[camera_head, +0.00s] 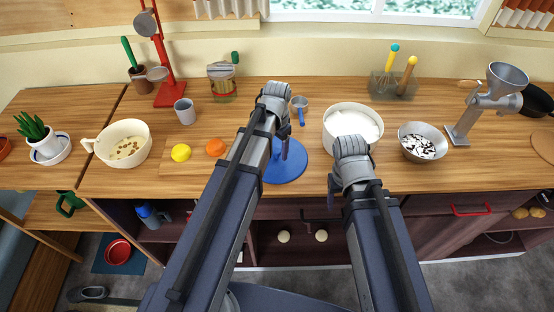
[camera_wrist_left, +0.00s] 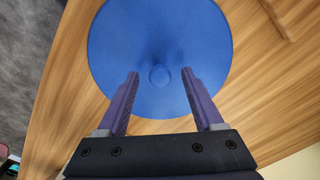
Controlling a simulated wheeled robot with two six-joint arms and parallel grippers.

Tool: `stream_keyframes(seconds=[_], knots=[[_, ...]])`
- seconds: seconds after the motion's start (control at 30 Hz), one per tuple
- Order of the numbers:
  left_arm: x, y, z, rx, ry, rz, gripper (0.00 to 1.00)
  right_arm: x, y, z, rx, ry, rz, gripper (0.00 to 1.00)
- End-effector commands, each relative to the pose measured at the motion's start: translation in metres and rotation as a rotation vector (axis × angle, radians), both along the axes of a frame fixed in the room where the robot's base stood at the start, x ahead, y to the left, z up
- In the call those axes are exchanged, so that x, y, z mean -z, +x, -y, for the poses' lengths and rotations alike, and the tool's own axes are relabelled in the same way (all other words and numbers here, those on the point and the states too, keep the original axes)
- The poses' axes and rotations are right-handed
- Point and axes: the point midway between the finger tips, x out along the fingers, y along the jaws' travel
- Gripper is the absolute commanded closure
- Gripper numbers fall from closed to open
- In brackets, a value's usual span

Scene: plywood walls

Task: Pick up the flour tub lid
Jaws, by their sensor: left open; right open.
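The flour tub lid is a round blue disc (camera_head: 290,172) lying flat on the wooden counter, in front of the white tub. In the left wrist view the lid (camera_wrist_left: 205,40) fills the upper middle, with a small round blue knob (camera_wrist_left: 159,75) at its centre. My left gripper (camera_head: 284,150) is over the lid, pointing down. In the left wrist view its purple fingers (camera_wrist_left: 160,75) are open, one on each side of the knob, with gaps between. My right gripper (camera_head: 333,186) is open in front of the tub; its fingers are mostly hidden by the wrist.
The white tub of flour (camera_head: 352,108) stands open behind my right gripper. A metal bowl (camera_head: 441,144) stands right of it. An orange (camera_head: 215,147) and a lemon (camera_head: 181,153) lie on a board to the left. A measuring cup (camera_head: 299,104) lies behind the lid.

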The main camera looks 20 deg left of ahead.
Motion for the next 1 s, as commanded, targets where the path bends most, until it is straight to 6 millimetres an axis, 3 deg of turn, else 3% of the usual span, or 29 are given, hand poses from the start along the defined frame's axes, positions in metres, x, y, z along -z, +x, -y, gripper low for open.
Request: stream_keyframes(seconds=[0.07, 0.63, 1.0], knots=[[-0.0007, -0.0001, 0.0, 0.0, 0.0, 0.0, 0.34, -0.0007, 0.0, 0.0, 0.0, 0.0, 0.0, 0.37], [-0.0006, 0.0, -0.0001, 0.0, 0.0, 0.0, 0.98, -0.0006, 0.0, 0.0, 0.0, 0.0, 0.0, 0.37], [-0.0006, -0.0001, 0.0, 0.0, 0.0, 0.0, 1.0, -0.0006, 0.0, 0.0, 0.0, 0.0, 0.0, 0.37]])
